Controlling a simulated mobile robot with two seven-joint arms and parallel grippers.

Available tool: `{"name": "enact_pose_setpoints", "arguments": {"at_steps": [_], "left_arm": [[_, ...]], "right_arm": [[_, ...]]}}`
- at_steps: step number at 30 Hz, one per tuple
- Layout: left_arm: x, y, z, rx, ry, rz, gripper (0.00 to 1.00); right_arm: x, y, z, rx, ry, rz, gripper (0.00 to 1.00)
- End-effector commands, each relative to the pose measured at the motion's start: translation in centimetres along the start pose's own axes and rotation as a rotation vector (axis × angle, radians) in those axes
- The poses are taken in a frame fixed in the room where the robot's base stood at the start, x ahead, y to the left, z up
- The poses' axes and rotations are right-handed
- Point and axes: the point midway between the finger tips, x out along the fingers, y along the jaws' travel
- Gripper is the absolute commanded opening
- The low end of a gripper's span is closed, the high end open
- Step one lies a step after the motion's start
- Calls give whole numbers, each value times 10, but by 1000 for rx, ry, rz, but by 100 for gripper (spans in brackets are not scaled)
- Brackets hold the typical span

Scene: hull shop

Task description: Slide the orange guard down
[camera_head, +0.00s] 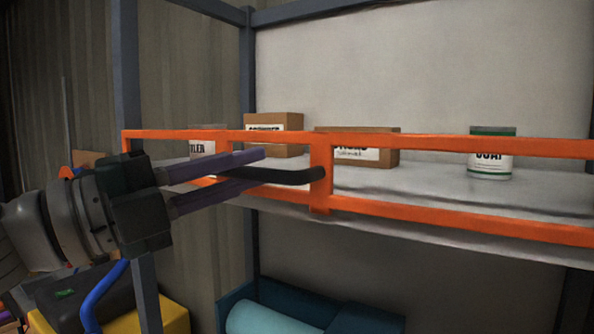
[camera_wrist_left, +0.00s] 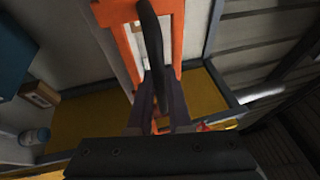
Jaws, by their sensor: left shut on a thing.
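The orange guard (camera_head: 450,146) is a rectangular frame of bars across the front of a shelf in the head view. It also shows at the top of the left wrist view (camera_wrist_left: 112,14). A black curved handle (camera_head: 300,176) sticks out from its upright bar. My left gripper (camera_head: 262,168) comes in from the left, its two purple fingers shut on the black handle (camera_wrist_left: 151,35). Part of the handle is hidden between the fingers. My right gripper is in neither view.
Behind the guard, the grey shelf (camera_head: 420,182) holds two cardboard boxes (camera_head: 274,121), a can with a green band (camera_head: 491,163) and another can at the left (camera_head: 203,140). Blue-grey posts (camera_head: 127,60) frame the shelf. Teal rolls (camera_head: 270,318) lie below, and a yellow case (camera_head: 176,318) stands at lower left.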

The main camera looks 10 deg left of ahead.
Motion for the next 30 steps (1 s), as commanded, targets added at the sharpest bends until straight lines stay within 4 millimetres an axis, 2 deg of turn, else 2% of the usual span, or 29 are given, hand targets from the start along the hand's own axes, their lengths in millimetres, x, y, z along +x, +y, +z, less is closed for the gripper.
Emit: {"name": "enact_pose_setpoints", "arguments": {"at_steps": [1,3,9,13,24,25,30], "left_arm": [[-4,21,-1,-2,-1,9,0],[-7,39,-2,-4,-2,10,0],[-14,79,-5,-2,-2,10,0],[-16,89,-6,-3,-2,9,0],[-17,92,-6,-4,-3,17,0],[-17,92,-6,-4,-3,17,21],[-17,92,-6,-4,-3,15,40]], "right_arm": [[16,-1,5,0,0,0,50],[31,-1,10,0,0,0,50],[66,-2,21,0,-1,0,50],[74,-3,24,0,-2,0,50],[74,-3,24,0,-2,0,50],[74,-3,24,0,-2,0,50],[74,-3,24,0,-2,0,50]]}}
